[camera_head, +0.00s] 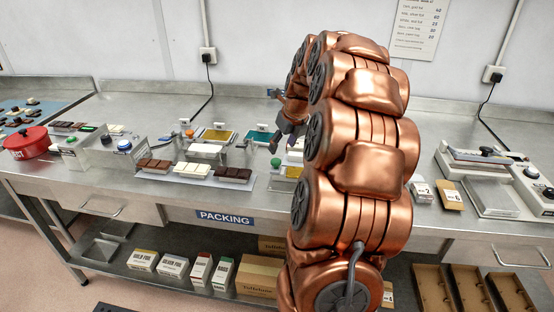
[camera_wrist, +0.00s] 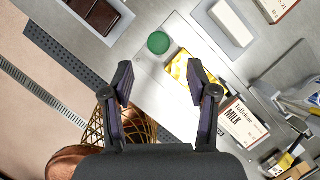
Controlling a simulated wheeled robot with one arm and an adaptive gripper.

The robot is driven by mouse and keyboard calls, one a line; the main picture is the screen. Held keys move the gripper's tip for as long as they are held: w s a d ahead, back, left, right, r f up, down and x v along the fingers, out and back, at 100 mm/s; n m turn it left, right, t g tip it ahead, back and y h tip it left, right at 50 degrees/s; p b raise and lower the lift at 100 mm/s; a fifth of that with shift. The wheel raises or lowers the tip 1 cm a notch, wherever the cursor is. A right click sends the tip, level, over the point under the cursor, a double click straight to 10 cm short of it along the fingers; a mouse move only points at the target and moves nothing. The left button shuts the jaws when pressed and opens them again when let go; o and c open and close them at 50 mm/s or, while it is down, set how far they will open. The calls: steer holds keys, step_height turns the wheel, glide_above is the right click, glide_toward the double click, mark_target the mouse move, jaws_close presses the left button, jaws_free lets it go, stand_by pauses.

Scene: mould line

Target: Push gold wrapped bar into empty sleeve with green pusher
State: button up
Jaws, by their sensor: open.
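The green pusher's round knob (camera_wrist: 158,43) shows in the wrist view on a pale metal plate, just beyond my open fingers. It also shows in the head view (camera_head: 276,162), left of my arm. The gold wrapped bar (camera_wrist: 181,66) lies right of the knob, partly hidden by my right finger. A sleeve marked MILK (camera_wrist: 242,122) lies further right; I cannot tell whether it is empty. My gripper (camera_wrist: 158,84) is open, with nothing between its fingers. In the head view my arm hides part of the area around the bar.
A tray of dark, white and brown bars (camera_head: 212,181) stands left of the knob. A white block (camera_wrist: 231,23) and another printed box (camera_wrist: 276,7) lie beyond the bar. A red pot (camera_head: 27,143) is at far left. Sealing devices (camera_head: 487,160) stand at right.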

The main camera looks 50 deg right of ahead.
mark_target(276, 160)
steer(key=p+x, duration=0.2)
steer(key=x, duration=0.5)
steer(key=shift+a+f, duration=0.1)
steer(key=shift+f, duration=0.1)
steer(key=shift+c, duration=0.4)
jaws_close()
